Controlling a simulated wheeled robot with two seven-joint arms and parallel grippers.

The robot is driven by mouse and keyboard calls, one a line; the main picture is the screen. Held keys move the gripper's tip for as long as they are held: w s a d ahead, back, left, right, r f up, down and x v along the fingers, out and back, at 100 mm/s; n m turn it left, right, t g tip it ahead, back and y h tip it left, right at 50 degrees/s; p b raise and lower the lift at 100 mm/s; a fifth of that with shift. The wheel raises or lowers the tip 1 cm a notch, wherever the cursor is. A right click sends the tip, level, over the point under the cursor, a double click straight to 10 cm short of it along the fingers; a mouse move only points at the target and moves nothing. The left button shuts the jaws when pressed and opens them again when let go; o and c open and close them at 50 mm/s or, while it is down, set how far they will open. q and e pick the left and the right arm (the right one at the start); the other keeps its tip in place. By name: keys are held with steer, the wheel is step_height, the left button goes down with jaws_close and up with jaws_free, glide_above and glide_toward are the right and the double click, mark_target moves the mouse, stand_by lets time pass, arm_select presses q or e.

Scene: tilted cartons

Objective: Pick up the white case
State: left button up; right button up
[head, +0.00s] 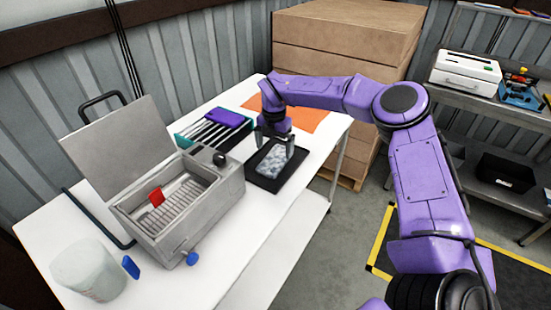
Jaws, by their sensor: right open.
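My right gripper (274,142) is open and points down over a black tray (264,183) on the white table. In the tray lies a pale grey-blue, mottled item (272,164); the fingers are at its far end, and I cannot tell whether they touch it. A white case-like box (463,74) with a front handle and a small green mark stands on the metal shelf at the right, well away from the gripper. I cannot tell which of these the task calls the white case. My left gripper is not in view.
On the white table (235,255) stand an open grey metal box (185,205) with a raised lid, a translucent tub (88,270), a purple-topped tool rack (215,128) and an orange mat (300,112). Large cartons (345,45) are stacked behind. A black bin (505,172) sits on the lower shelf.

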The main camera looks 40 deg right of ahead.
mark_target(273, 160)
steer(key=f, duration=0.1)
steer(key=f+p, duration=0.1)
steer(key=f, duration=0.1)
steer(key=f+p, duration=0.1)
steer(key=f, duration=0.1)
steer(key=shift+w+f, duration=0.1)
steer(key=shift+w, duration=0.2)
steer(key=shift+f, duration=0.15)
steer(key=c, duration=1)
steer(key=shift+o, duration=0.2)
